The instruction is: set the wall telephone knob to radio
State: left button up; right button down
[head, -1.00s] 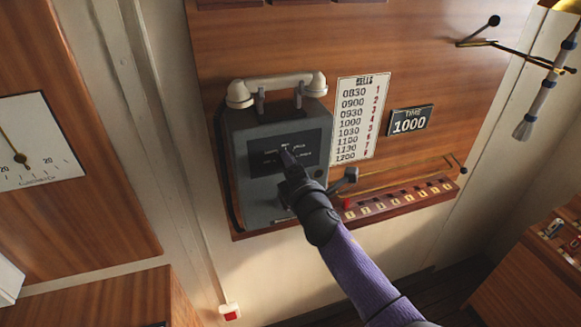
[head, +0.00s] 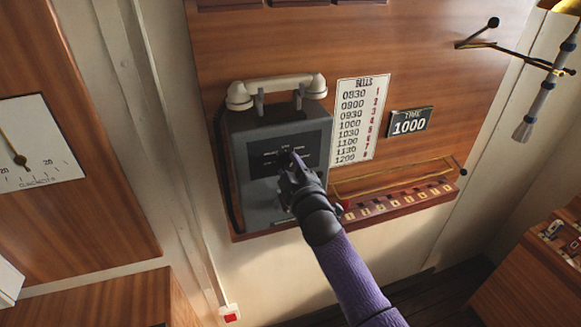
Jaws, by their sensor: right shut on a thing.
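The wall telephone (head: 253,205) is a grey box on a wood panel, with a cream handset (head: 278,88) resting in its cradle on top. Its dark label plate (head: 262,160) carries small white lettering, too small to read surely. My right gripper (head: 288,160) is at the middle of this plate, its fingers shut on the knob. The knob itself is hidden behind the fingers, so its setting cannot be seen. My left gripper is out of view.
Right of the telephone hang a bells timetable (head: 361,120) and a time sign (head: 410,121) reading 1000. Below them is a wooden ledge (head: 400,204) with several numbered tags and a thin brass rail. A gauge (head: 35,145) is at the left. A wooden console (head: 535,275) stands at lower right.

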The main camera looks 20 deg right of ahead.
jog(key=m, duration=0.5)
jog(key=shift+m+p, duration=0.3)
jog(key=shift+p, duration=0.05)
jog(key=m, duration=0.5)
jog(key=shift+f+p, duration=0.15)
jog(key=shift+p, duration=0.25)
jog(key=shift+m, duration=0.3)
jog(key=shift+c, duration=1.1)
grip_release()
jog(key=shift+s, duration=0.1)
jog(key=s, duration=0.9)
jog(key=shift+s+d, duration=0.15)
jog(key=shift+s, duration=0.2)
